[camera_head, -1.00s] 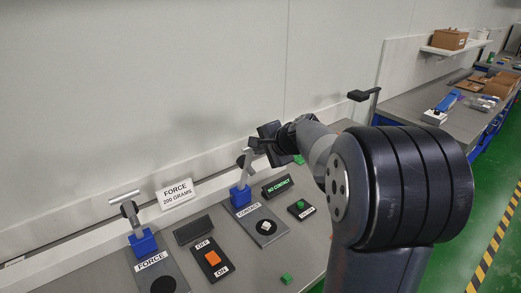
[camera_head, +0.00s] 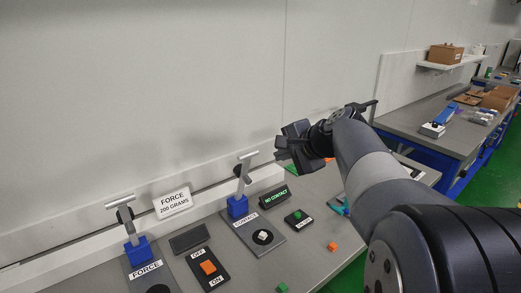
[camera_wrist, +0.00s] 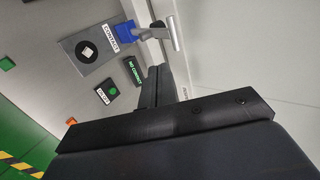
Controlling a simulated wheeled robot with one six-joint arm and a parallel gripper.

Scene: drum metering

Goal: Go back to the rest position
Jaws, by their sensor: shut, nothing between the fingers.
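My gripper (camera_head: 281,148) is shut and empty. In the head view it hangs in the air above the bench, to the right of the contact station's T-handle. In the wrist view its black fingers (camera_wrist: 153,88) are together, and nothing shows between them. The contact station (camera_head: 252,233), with its blue block, T-handle and white cube on a black disc, stands below and left of the gripper. It also shows in the wrist view (camera_wrist: 95,55). A small display (camera_head: 274,197) reads NO CONTACT in green.
The force station (camera_head: 150,273) and an orange OFF/ON switch (camera_head: 208,267) stand at the left. A FORCE 200 GRAMS sign (camera_head: 173,202) leans near the wall. Loose orange (camera_head: 332,246) and green (camera_head: 282,287) cubes lie on the bench. A second bench (camera_head: 440,120) stands at the right.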

